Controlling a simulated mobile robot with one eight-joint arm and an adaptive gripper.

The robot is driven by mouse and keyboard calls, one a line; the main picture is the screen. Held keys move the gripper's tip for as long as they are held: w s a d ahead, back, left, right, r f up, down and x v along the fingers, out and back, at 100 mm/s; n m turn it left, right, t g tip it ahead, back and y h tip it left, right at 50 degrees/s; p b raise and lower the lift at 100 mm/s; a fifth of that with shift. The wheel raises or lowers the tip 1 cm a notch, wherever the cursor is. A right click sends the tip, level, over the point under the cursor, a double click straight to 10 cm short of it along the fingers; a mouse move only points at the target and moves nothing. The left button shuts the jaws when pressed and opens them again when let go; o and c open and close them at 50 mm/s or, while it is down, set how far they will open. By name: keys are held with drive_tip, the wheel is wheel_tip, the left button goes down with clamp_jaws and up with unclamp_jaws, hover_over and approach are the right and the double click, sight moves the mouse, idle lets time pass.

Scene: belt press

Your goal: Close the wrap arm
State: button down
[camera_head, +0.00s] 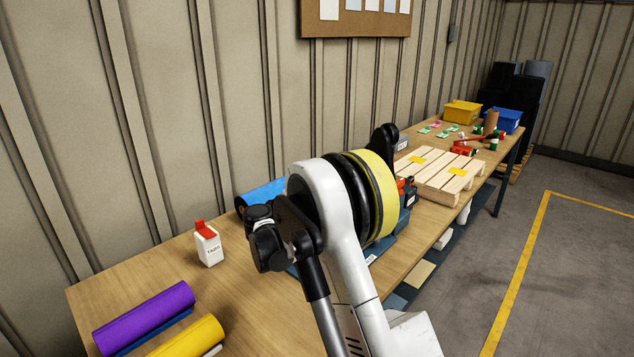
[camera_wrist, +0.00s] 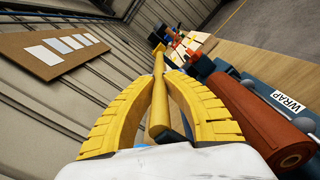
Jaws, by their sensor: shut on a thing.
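In the wrist view, my gripper (camera_wrist: 162,84) has its two ribbed yellow fingers closed on a yellow bar (camera_wrist: 159,105), which appears to be the wrap arm. The bar stands up between the fingers and runs from a wider yellow end at the top down toward the palm. To the right is the blue-grey press body with a white WRAP label (camera_wrist: 287,102). A reddish-brown roller (camera_wrist: 258,118) lies in front of it. In the head view my own arm hides the gripper and most of the press; only part of its blue base (camera_head: 388,241) shows.
The wooden bench (camera_head: 235,300) holds a white bottle with a red cap (camera_head: 208,245), a purple roll (camera_head: 145,318) and a yellow roll (camera_head: 188,338). Beyond the press are a wooden pallet (camera_head: 440,175), a yellow bin (camera_head: 462,111) and a blue bin (camera_head: 503,120). Open floor lies right.

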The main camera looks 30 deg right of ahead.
drive_tip(key=s+f+m+b, duration=0.1)
drive_tip(key=s, duration=0.1)
drive_tip(key=s+d+f+m+b, duration=0.1)
drive_tip(key=s+f+m, duration=0.1)
drive_tip(key=s+d+f+m+b, duration=0.1)
drive_tip(key=s+f+m, duration=0.1)
drive_tip(key=shift+s+d, duration=0.1)
drive_tip(key=shift+s+d+f+b, duration=0.25)
drive_tip(key=shift+s+f+b, duration=0.35)
drive_tip(key=shift+f+b, duration=0.1)
drive_tip(key=c, duration=1.4)
unclamp_jaws()
drive_tip(key=shift+w+f, duration=0.1)
drive_tip(key=v, duration=1.2)
